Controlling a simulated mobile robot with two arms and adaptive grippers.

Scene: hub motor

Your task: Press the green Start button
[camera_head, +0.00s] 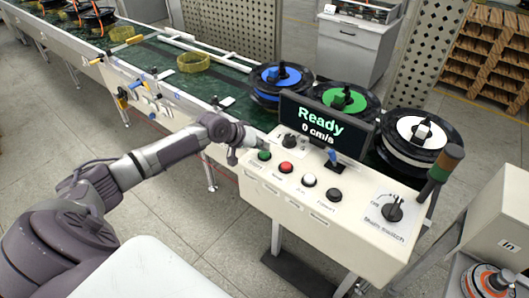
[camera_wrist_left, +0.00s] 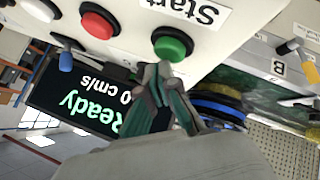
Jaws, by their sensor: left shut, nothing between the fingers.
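The green Start button (camera_head: 264,155) is the leftmost of a row of buttons on the white control panel (camera_head: 325,215). In the left wrist view the green button (camera_wrist_left: 172,44) sits by the label "Start", just beyond my fingertips. My left gripper (camera_wrist_left: 160,75) is shut and empty, its tips very close to the green button's edge; I cannot tell whether they touch. In the head view the left gripper (camera_head: 250,138) is small, just behind the green button. The screen (camera_head: 325,122) reads "Ready" and "0 cm/s". My right gripper is not in view.
Beside the green button are a red button (camera_head: 286,167), a white button (camera_head: 309,180) and a black button (camera_head: 333,194). A main switch (camera_head: 393,208) and a signal light (camera_head: 446,163) are at the right. The conveyor (camera_head: 150,60) runs behind, with hub motors near the screen.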

